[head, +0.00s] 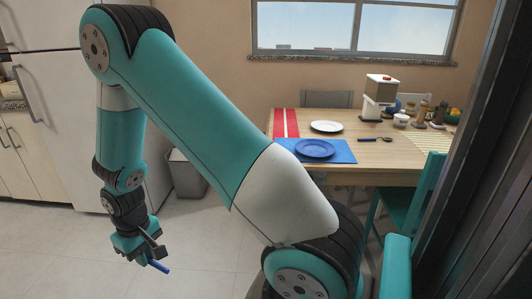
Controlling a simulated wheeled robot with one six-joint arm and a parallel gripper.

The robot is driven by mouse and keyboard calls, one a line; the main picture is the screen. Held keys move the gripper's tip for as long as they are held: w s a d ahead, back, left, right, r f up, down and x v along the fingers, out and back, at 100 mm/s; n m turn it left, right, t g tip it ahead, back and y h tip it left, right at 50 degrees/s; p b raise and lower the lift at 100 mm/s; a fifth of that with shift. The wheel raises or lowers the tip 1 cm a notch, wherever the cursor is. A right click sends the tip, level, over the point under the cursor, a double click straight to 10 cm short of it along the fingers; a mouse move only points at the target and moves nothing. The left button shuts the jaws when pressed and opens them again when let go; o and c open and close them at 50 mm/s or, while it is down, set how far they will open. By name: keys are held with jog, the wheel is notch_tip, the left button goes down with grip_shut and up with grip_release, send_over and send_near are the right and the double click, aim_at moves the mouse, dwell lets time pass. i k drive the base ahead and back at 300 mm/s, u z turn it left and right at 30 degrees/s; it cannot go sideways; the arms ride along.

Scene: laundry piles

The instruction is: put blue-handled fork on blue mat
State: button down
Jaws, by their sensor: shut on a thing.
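The blue-handled fork (159,266) is in my gripper (143,252), low over the floor at the lower left. Its blue handle sticks out down and to the right; the rest is small and partly hidden by the jaws. The gripper is shut on it. The blue mat (346,152) lies on the wooden table at the right, far from my gripper. A blue plate (315,148) rests on the mat.
The wooden table (390,158) also bears a red-and-white mat (285,122), a white plate (326,126), a dark-handled utensil (372,139), a white appliance (380,98) and several jars. A teal chair (425,203) stands at its front right. A grey bin (187,175) stands left of the table.

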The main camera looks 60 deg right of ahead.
aim_at(288, 147)
jog(key=u, duration=0.1)
jog(key=k, duration=1)
jog(key=z, duration=1.55)
jog(key=i, duration=0.45)
jog(key=z, duration=0.05)
